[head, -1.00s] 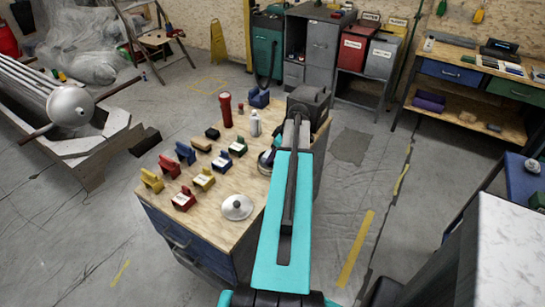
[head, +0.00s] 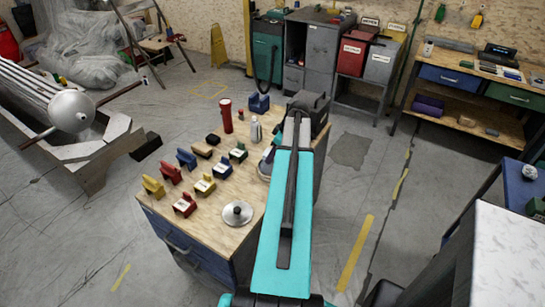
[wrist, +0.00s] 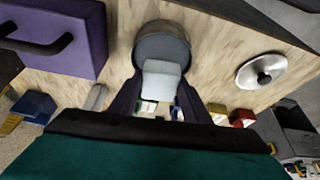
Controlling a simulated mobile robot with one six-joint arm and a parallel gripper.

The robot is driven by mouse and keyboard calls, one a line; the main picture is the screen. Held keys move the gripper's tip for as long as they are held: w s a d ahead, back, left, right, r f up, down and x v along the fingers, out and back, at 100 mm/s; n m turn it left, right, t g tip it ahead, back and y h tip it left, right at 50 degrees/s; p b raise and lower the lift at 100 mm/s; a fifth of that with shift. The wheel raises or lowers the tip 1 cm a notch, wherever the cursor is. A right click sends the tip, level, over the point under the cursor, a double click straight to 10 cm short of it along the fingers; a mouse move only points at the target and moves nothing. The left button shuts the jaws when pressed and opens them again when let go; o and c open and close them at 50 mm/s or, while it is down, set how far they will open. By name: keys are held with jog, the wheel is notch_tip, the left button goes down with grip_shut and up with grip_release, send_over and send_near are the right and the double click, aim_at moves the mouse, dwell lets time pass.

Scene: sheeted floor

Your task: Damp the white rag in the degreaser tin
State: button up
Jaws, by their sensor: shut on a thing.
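My gripper (wrist: 161,88) is shut on the white rag (wrist: 162,76), a pale folded piece between its two dark fingers. The grey round degreaser tin (wrist: 162,33) stands on the wooden bench top just beyond the fingertips. The rag overlaps the tin's near side in the wrist view; I cannot tell how deep it sits or whether it touches the inside. In the head view the tin (head: 264,171) is partly hidden beside my teal arm, and the fingers are hard to make out. A round metal lid with a dark knob (head: 237,213) lies apart on the bench; it also shows in the wrist view (wrist: 262,71).
Several red, blue, yellow and green blocks stand on the bench (head: 215,235) left of the tin. A red cylinder (head: 226,115) and a white bottle (head: 256,130) stand behind. A purple-blue block with a dark handle (wrist: 55,35) is near the tin in the wrist view.

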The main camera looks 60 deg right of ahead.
jog(key=shift+r+p, duration=0.5)
jog(key=shift+r, duration=0.8)
jog(key=shift+w, duration=0.1)
jog(key=shift+w+a, duration=0.2)
jog(key=w+a+r+b, duration=0.1)
jog(key=w+a+r, duration=0.4)
jog(key=w+a, duration=0.75)
jog(key=w+a+r, duration=0.5)
jog(key=w+a, duration=0.6)
jog(key=a, duration=0.3)
jog(key=w+a+r, duration=0.1)
jog(key=a+r, duration=0.2)
jog(key=a, duration=0.8)
jog(key=w+a+r, duration=0.2)
jog(key=a+r, duration=0.1)
jog(key=a, duration=0.7)
jog(key=w+a+r+m+b, duration=0.1)
jog(key=w+a+r, duration=0.1)
jog(key=a, duration=0.9)
jog(key=shift+w+a+r, duration=0.2)
jog(key=shift+a+r, duration=0.15)
jog(key=shift+r, duration=0.55)
